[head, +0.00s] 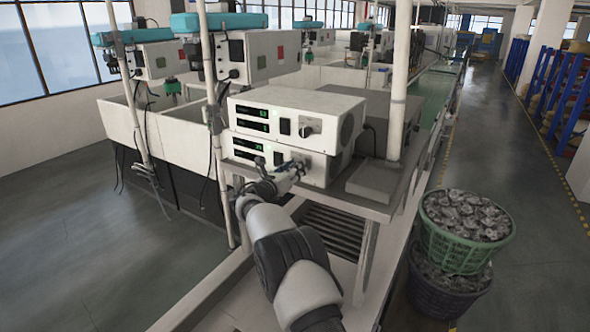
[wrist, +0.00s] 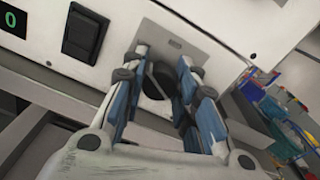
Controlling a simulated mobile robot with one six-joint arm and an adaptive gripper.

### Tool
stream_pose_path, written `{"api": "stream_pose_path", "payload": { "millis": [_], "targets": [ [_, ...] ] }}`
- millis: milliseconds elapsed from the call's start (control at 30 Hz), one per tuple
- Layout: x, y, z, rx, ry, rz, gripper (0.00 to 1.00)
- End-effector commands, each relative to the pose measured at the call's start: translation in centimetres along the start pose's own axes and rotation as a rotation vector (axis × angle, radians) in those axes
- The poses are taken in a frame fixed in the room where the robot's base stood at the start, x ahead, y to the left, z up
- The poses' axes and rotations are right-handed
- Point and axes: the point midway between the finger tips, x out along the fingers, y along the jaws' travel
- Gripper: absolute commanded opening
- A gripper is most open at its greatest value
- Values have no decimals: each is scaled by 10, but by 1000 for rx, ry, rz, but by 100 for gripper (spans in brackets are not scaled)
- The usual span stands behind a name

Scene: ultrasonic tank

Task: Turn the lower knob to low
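Two white control boxes are stacked on a stand in the head view, an upper one (head: 290,106) and a lower one (head: 236,152). The lower knob (wrist: 158,80) is dark and sits on a grey plate in the wrist view. In the head view my gripper hides it. My gripper (head: 296,168) is at the front of the lower box. In the wrist view its blue-padded fingers (wrist: 164,72) stand on either side of the knob, apart, with a gap showing. I cannot tell whether a pad touches the knob. The knob's pointer direction is unclear.
The upper box has its own knob (head: 306,131), close above my gripper. A black rocker switch (wrist: 84,35) and a green display (wrist: 10,18) are left of the lower knob. A post (head: 399,80) and a grey block (head: 375,181) stand right of the boxes. Baskets (head: 465,240) stand on the right.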

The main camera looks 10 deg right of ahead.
Motion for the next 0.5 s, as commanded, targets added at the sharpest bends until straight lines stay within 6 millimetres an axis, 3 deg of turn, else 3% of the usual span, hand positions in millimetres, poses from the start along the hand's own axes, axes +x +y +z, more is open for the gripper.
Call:
{"api": "stream_pose_path", "payload": {
  "millis": [267, 500],
  "targets": [
    [0, 0, 0, 1, 0, 0, 47],
    [0, 0, 0, 1, 0, 0, 48]
  ]
}}
